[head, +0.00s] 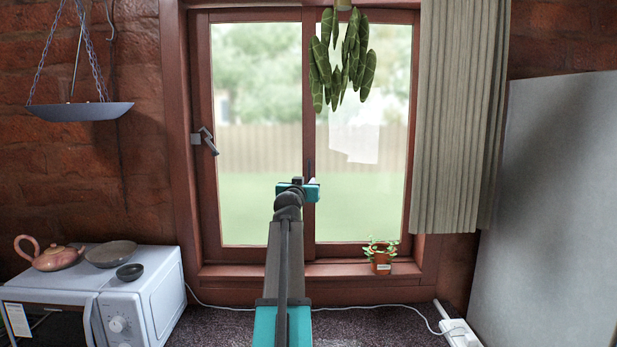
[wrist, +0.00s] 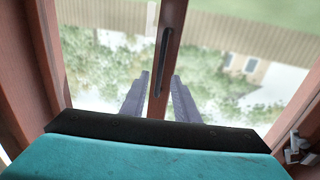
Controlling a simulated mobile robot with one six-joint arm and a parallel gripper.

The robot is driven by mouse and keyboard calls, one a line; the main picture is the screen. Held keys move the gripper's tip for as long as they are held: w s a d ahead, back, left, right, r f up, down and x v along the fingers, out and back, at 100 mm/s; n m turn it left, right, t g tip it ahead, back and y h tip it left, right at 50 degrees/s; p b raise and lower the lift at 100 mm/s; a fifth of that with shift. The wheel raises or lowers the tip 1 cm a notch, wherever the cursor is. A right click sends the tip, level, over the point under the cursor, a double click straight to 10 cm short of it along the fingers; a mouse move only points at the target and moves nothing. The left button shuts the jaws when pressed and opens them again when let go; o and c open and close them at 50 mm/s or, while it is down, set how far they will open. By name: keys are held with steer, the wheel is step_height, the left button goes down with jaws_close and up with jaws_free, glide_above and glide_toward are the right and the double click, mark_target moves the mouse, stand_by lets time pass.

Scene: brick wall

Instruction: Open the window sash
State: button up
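The window has a red-brown frame and two glass sashes, left (head: 258,120) and right (head: 385,215). They meet at an upright middle stile (head: 309,80), and no gap shows at the outer sides. A dark narrow pull (head: 308,168) runs along this stile and also shows in the wrist view (wrist: 163,58). A lever handle (head: 205,140) sits on the left upright. My gripper (head: 305,181) is in front of the middle stile; in the wrist view its fingers (wrist: 161,76) are apart, one either side of the stile and pull. Contact cannot be told.
A hanging plant (head: 345,60) covers the top middle of the window. A curtain (head: 460,110) hangs at the right. A small potted plant (head: 381,262) stands on the right sill. A microwave (head: 140,290) with a teapot (head: 58,258) and bowls is at the left.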

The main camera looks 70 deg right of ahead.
mark_target(309, 178)
steer(key=shift+w+d+p, duration=0.2)
steer(key=shift+d+p, duration=0.2)
steer(key=shift+d, duration=0.7)
steer(key=shift+w+d+p, duration=0.15)
steer(key=shift+d+p, duration=0.25)
steer(key=shift+d, duration=0.75)
steer(key=shift+w+d+p, duration=0.2)
steer(key=shift+d+p, duration=0.2)
steer(key=shift+d, duration=0.7)
jaws_close()
